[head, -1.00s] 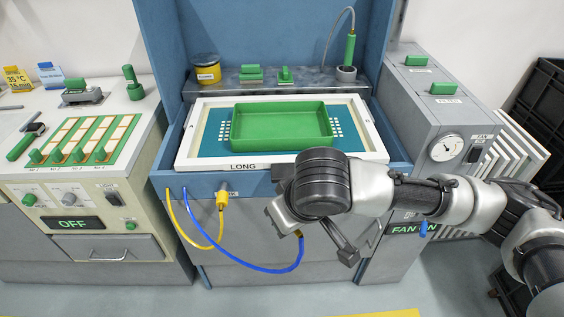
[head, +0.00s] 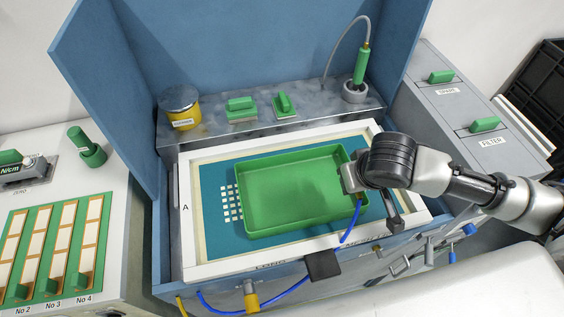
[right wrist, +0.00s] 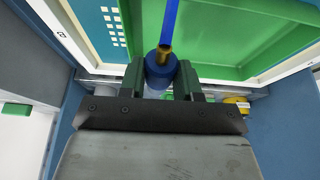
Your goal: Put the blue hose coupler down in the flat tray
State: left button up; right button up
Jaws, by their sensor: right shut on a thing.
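The flat green tray (head: 285,190) lies empty on the framed screen. My right gripper (head: 352,182) is at the tray's right end, over or close to its rim; the exact height is hard to tell. In the right wrist view, my right gripper (right wrist: 159,80) is shut on the blue hose coupler (right wrist: 160,70), with a dark green finger on either side. The coupler's brass end and blue hose (right wrist: 169,22) point toward the tray (right wrist: 225,35). In the head view the coupler is mostly hidden by the gripper. My left gripper is not in view.
The blue hose (head: 351,222) trails over the white frame (head: 190,240) and down the front. A yellow jar (head: 181,108), green-handled items (head: 240,108) and a green tool in a holder (head: 361,66) stand on the back ledge. Blue panels rise behind and at left.

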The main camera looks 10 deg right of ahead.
jog(key=shift+w+a, duration=0.1)
jog(key=shift+w, duration=0.1)
jog(key=w+a+f+p, duration=0.1)
jog(key=w+a+f, duration=0.1)
jog(key=a+f, duration=0.15)
send_over(299, 194)
jog(key=s, duration=0.2)
jog(key=f, duration=0.3)
jog(key=shift+w+d+p, duration=0.15)
jog(key=shift+w+p, duration=0.05)
jog(key=shift+p, duration=0.15)
jog(key=shift+w+f, duration=0.15)
notch_tip(299, 194, down, 3)
jog(key=shift+f+p, duration=0.1)
jog(key=shift+p, duration=0.3)
jog(key=shift+f, duration=0.4)
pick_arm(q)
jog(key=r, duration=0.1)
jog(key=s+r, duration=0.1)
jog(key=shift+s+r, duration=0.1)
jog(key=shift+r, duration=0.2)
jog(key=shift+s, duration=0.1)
pick_arm(e)
jog(key=shift+f, duration=0.1)
